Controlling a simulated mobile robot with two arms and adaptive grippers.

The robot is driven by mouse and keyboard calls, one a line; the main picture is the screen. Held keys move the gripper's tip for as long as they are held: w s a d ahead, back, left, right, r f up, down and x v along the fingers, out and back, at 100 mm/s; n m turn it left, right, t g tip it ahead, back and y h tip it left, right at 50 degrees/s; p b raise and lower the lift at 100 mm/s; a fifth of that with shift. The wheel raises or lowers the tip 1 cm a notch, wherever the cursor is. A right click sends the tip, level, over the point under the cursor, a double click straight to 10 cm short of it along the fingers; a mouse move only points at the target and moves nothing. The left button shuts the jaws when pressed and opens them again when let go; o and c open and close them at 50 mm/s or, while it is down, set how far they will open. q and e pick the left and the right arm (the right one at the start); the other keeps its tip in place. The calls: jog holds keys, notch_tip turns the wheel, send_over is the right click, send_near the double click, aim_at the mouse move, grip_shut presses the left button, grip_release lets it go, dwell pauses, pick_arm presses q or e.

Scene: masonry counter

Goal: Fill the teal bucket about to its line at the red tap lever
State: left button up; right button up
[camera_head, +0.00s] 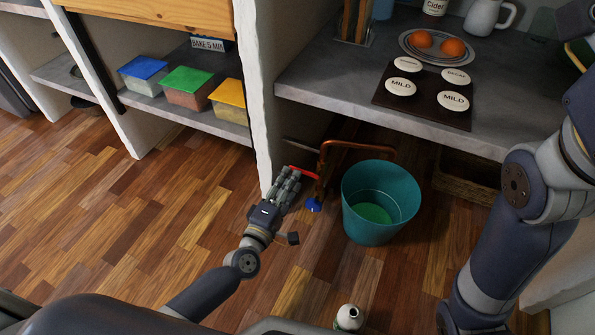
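The teal bucket (349,224) stands upright on the wooden floor, just in front of the counter. Its inside shows a brighter green round area low down; I cannot tell whether that is water or the bare bottom, and I make out no fill line. A copper tap pipe (355,145) arches toward the bucket's back rim. The red lever (303,172) sticks out left of the pipe. My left gripper (292,177) is at the red lever, its fingers overlapping it; whether they grip it is unclear. My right arm rises at the right, its fingertips not visible.
A blue lever (313,205) sits low beside my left gripper. A white wall end (257,110) stands close left of it. The grey counter (330,85) overhangs behind the bucket, with a dark board (425,113) and a plate of oranges. Floor at left is clear.

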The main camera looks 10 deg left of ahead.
aim_at(297, 168)
pick_arm(q)
jog(key=w, duration=0.2)
jog(key=w+d+b, duration=0.1)
jog(key=w, duration=0.2)
grip_shut()
